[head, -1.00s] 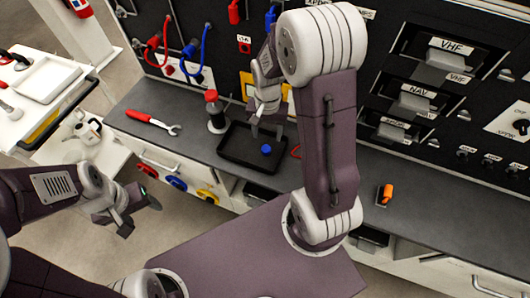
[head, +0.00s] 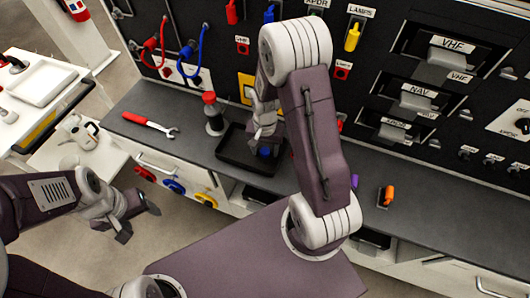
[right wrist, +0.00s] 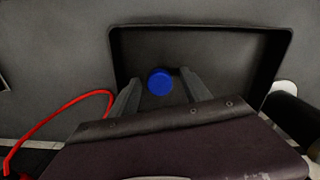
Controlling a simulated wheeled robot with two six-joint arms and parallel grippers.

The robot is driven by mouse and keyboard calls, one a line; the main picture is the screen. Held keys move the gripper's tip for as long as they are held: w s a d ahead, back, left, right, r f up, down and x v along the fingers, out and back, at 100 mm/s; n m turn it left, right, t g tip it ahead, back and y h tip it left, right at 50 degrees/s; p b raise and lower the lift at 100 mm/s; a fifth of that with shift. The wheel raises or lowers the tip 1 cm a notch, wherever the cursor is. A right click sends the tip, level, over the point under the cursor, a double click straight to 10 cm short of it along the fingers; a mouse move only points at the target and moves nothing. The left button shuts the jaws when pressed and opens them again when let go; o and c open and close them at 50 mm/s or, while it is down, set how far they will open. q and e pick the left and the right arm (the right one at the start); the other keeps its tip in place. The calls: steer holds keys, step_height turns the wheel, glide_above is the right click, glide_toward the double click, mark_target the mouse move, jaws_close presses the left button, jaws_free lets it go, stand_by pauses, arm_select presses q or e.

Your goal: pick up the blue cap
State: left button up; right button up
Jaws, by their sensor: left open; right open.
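The blue cap (right wrist: 160,82) lies in the black tray (right wrist: 200,39), between and slightly beyond the open fingers of my right gripper (right wrist: 157,82) in the right wrist view. I cannot tell whether a finger touches it. In the head view the cap (head: 265,152) shows just under the right gripper (head: 262,146), in the black tray (head: 232,160) on the grey bench, partly hidden by the arm. My left gripper (head: 138,217) hangs over the floor at the left, away from the bench, open and empty.
A bottle with a red cap (head: 213,114) stands left of the tray. A red wrench (head: 150,124) lies further left. A red cable (right wrist: 62,115) lies beside the tray. An orange-handled item (head: 388,195) lies on the bench at the right. The panel (head: 300,90) rises behind.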

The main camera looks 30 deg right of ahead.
jaws_close()
stand_by(1.3)
